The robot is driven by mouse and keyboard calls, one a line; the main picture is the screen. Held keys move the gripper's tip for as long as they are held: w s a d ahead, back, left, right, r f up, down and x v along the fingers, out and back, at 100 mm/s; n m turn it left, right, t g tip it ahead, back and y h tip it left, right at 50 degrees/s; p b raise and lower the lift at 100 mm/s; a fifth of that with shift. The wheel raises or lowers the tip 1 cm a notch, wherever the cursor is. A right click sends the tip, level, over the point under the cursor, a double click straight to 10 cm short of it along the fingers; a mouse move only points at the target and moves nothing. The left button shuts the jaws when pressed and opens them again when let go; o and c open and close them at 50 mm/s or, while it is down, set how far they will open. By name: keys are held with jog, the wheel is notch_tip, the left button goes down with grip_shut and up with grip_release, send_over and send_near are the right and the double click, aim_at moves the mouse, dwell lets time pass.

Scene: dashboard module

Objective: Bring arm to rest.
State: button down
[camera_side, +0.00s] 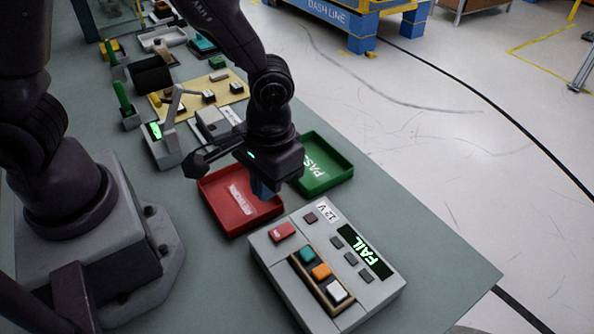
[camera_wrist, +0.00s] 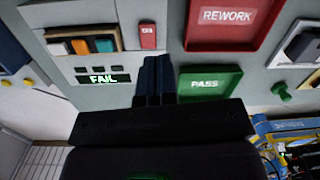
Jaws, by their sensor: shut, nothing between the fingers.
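My gripper (camera_side: 262,190) hangs above the red REWORK tray (camera_side: 238,203) in the side view, its blue fingers pointing down. The fingers also show in the wrist view (camera_wrist: 154,72), close together with nothing held between them. The REWORK tray also shows in the wrist view (camera_wrist: 258,42) and looks empty. The green PASS tray (camera_side: 340,180) lies just right of and behind the gripper and looks empty too. The grey test box (camera_side: 290,280) stands in front of the gripper. Its display (camera_side: 365,252) reads FAIL in both views.
On the bench (camera_side: 440,285), a small stand with a green screen (camera_side: 160,145), a yellow board (camera_side: 205,92) with small parts, and several green-handled tools crowd the back left. The bench's right front area is clear. Open floor lies beyond its edge.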

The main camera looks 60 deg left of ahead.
jog(key=s+a+r+t, duration=0.2)
jog(key=a+r, duration=0.1)
jog(key=r, duration=0.4)
jog(key=s+a+r+m+t, duration=0.1)
jog(key=s+a+r+t, duration=0.1)
jog(key=a+r, duration=0.2)
jog(key=s+a+r+m+t, duration=0.1)
jog(key=a+r, duration=0.3)
jog(key=r, duration=0.5)
jog(key=shift+s+a+r+t, duration=0.25)
jog(key=shift+s+r+t, duration=0.15)
jog(key=shift+s+t, duration=0.3)
jog(key=shift+w, duration=0.1)
